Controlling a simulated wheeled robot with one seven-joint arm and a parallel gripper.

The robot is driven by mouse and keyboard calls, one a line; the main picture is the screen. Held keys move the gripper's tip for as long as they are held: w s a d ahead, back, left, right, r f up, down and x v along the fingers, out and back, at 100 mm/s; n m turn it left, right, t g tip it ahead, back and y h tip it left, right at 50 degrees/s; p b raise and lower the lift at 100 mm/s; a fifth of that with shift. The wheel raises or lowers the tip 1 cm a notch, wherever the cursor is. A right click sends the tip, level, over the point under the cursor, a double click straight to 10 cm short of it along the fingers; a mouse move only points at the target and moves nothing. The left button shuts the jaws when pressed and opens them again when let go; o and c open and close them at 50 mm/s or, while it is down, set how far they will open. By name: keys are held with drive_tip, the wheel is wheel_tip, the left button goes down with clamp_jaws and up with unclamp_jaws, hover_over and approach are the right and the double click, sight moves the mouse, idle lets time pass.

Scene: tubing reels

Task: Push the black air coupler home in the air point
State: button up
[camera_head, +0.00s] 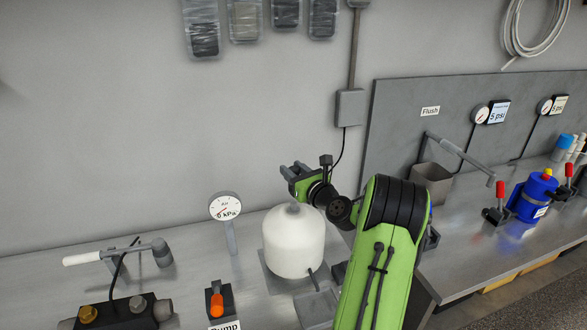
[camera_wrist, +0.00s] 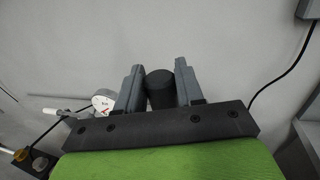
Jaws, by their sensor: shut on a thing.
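My gripper (camera_head: 288,172) is raised above and behind the white rounded tank, close to the wall. In the wrist view its two grey jaws (camera_wrist: 159,88) are shut on a black cylinder (camera_wrist: 160,92), which looks like the black air coupler. The cylinder sits between the jaws with its top end showing; its lower part is hidden by the gripper body. In the head view the coupler cannot be made out. I cannot clearly pick out the air point. A round gauge marked Air (camera_head: 225,206) reads 0 kPa, left of the tank.
The white tank (camera_head: 293,245) stands on the bench below my gripper. A grey wall box (camera_head: 350,107) has a black cable hanging down behind my arm. A pump switch (camera_head: 216,303) and a white-handled lever (camera_head: 95,257) are at left. A grey bin (camera_head: 432,184) stands at right.

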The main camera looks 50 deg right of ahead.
drive_tip(key=shift+f+b, duration=0.3)
drive_tip(key=shift+f, duration=0.4)
drive_tip(key=shift+f+b, duration=0.5)
drive_tip(key=shift+f, duration=0.3)
drive_tip(key=shift+w+r, duration=0.15)
drive_tip(key=shift+r+p, duration=0.1)
drive_tip(key=shift+p, duration=0.2)
drive_tip(key=shift+s, duration=0.2)
drive_tip(key=shift+w+p, duration=0.1)
drive_tip(key=shift+p, duration=0.35)
drive_tip(key=shift+f+b, duration=1.5)
drive_tip(key=shift+f, duration=0.75)
drive_tip(key=shift+f, duration=0.1)
